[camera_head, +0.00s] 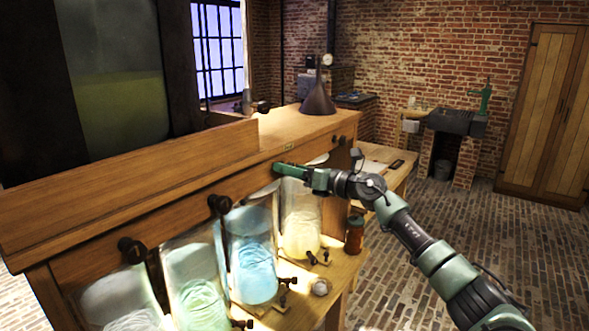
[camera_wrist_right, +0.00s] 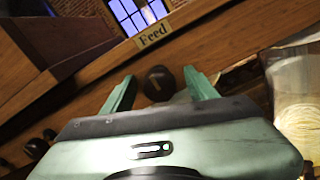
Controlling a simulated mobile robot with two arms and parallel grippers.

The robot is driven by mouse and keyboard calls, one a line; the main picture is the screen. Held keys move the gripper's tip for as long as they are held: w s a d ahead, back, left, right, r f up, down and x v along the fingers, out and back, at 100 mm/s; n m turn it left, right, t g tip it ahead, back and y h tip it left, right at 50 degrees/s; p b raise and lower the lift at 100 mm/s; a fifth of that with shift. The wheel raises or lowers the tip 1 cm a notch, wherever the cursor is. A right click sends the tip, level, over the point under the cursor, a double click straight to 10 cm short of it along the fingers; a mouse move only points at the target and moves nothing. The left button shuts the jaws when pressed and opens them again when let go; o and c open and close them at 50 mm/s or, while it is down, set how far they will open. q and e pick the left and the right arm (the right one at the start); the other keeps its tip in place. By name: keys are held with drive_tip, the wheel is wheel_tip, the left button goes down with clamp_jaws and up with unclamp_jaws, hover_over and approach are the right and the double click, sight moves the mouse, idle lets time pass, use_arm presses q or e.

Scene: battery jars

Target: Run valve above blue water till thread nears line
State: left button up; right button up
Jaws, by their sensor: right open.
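The jar of blue water (camera_head: 252,268) stands on the lower shelf, between a green jar (camera_head: 197,300) and a pale yellow jar (camera_head: 301,232). A dark valve knob (camera_head: 219,204) sits on the bench front, up and left of the blue jar. My right gripper (camera_head: 282,168) is farther right, at the bench front above the yellow jar. In the right wrist view its open fingers (camera_wrist_right: 160,90) lie either side of a dark round knob (camera_wrist_right: 158,83), below a "Feed" label (camera_wrist_right: 153,34); contact is unclear. No thread or line can be made out. My left gripper is out of view.
Another knob (camera_head: 131,250) is at the left of the bench (camera_head: 150,180). A dark funnel (camera_head: 318,98) stands on the bench top. Small dark taps (camera_head: 287,282) and a brown bottle (camera_head: 354,234) are on the shelf. Brick floor is open at right.

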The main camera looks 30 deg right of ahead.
clamp_jaws()
drive_tip(key=shift+f+b, duration=0.1)
drive_tip(key=shift+b, duration=0.25)
drive_tip(key=n+b, duration=0.5)
drive_tip(key=b, duration=0.1)
drive_tip(key=shift+f+n, duration=0.1)
drive_tip(key=shift+n, duration=0.3)
drive_tip(key=shift+n+b, duration=0.3)
drive_tip(key=shift+b, duration=0.1)
drive_tip(key=shift+r+n, duration=0.25)
drive_tip(key=shift+n, duration=0.15)
